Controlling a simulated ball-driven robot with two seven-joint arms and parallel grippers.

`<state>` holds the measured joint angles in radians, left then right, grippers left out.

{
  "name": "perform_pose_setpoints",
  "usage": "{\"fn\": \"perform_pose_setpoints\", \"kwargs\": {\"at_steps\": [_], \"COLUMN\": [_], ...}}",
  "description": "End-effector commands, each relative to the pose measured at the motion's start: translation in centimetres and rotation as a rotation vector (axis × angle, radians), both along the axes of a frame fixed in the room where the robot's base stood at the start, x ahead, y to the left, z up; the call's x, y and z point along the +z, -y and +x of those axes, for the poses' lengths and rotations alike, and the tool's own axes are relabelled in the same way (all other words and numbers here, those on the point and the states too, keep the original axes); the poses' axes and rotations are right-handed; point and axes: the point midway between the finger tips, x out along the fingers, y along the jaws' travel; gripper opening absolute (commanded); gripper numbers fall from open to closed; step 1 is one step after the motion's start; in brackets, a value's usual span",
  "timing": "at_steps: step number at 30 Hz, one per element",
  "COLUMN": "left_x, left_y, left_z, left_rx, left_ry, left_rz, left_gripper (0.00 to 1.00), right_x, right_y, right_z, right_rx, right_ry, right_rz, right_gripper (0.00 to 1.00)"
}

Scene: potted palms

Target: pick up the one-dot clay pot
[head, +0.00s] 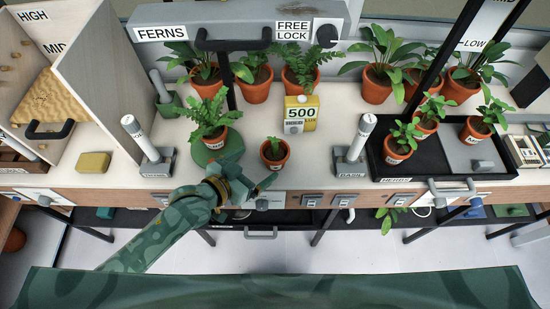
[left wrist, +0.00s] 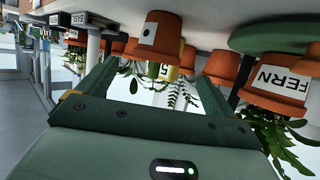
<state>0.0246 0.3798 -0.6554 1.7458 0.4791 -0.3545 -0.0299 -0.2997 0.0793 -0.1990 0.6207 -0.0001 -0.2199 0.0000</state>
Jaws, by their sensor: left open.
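The one-dot clay pot (head: 274,155) is a small terracotta pot with a little green plant, standing upright near the front edge of the bench. In the left wrist view, which is upside down, the one-dot clay pot (left wrist: 168,36) shows a white label with one dark dot. My left gripper (head: 258,186) is in front of the pot, low at the bench edge. In the left wrist view my left gripper (left wrist: 155,82) has its fingers apart, with the pot ahead between their tips and nothing held. My right gripper is not in view.
A fern pot (head: 215,137) stands on a green round base (head: 226,155) just left of the pot.

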Motion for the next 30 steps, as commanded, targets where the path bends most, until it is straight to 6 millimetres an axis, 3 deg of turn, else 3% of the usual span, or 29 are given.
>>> {"fn": "perform_pose_setpoints", "kwargs": {"at_steps": [3, 18, 26, 27, 30], "left_x": [-1.1, -3.8, -3.7, -3.7, -3.7], "left_y": [1.5, 5.3, 5.6, 5.6, 5.6], "left_z": [1.7, 5.6, 6.0, 6.0, 6.0], "left_rx": [0.000, 0.000, 0.000, 0.000, 0.000], "left_ry": [0.000, -0.001, 0.001, 0.001, 0.001], "left_rz": [-0.001, 0.001, 0.002, 0.002, 0.002], "left_gripper": [0.92, 0.92, 0.92, 0.89, 0.61], "right_x": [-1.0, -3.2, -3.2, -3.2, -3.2], "right_y": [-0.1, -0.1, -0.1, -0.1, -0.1], "right_z": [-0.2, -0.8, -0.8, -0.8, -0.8], "right_rx": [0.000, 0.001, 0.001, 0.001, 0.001], "right_ry": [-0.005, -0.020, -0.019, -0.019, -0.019], "right_rz": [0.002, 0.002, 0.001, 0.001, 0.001], "right_gripper": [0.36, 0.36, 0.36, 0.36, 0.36]}}
